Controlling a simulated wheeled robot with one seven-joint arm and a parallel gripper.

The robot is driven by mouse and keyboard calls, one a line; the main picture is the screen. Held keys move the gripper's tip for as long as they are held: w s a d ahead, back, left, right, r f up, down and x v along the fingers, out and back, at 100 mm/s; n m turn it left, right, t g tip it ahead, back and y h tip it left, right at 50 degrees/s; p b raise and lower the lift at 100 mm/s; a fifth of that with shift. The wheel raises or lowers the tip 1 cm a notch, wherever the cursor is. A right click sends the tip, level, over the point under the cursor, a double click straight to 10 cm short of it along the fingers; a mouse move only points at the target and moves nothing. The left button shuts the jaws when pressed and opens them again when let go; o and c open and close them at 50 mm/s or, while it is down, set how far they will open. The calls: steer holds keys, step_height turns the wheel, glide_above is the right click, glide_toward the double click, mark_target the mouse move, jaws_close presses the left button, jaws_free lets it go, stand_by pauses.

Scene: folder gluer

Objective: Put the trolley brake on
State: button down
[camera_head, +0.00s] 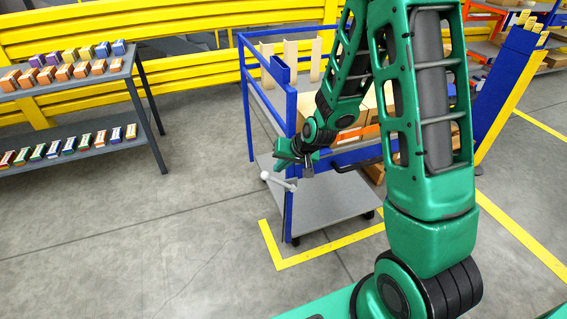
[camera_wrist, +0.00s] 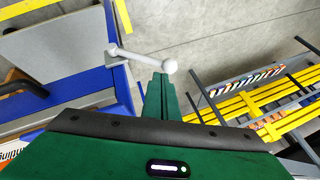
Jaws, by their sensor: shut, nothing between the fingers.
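The trolley (camera_head: 330,205) has blue posts and rails and a grey lower deck, and stands in the middle of the head view. Its grey deck also shows at the upper left of the wrist view (camera_wrist: 50,45). A pale grey lever with round knobs, seemingly the brake lever (camera_head: 277,180), sticks out from the trolley's near left post. In the wrist view the lever (camera_wrist: 140,57) runs from the blue frame toward my fingers. My gripper (camera_head: 292,160) is shut and empty, just above the lever in the head view. In the wrist view its fingertips (camera_wrist: 160,78) appear close to the lever's outer knob; contact cannot be told.
Cardboard boxes (camera_head: 343,122) sit on the trolley behind my arm. A grey shelf rack (camera_head: 80,143) with small boxes stands at the left. Yellow rails (camera_head: 185,48) run along the back. Open floor (camera_head: 150,230) lies left of the trolley, with yellow floor lines around it.

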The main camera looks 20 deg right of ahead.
steer(key=shift+x, duration=2.05)
steer(key=shift+d, duration=0.1)
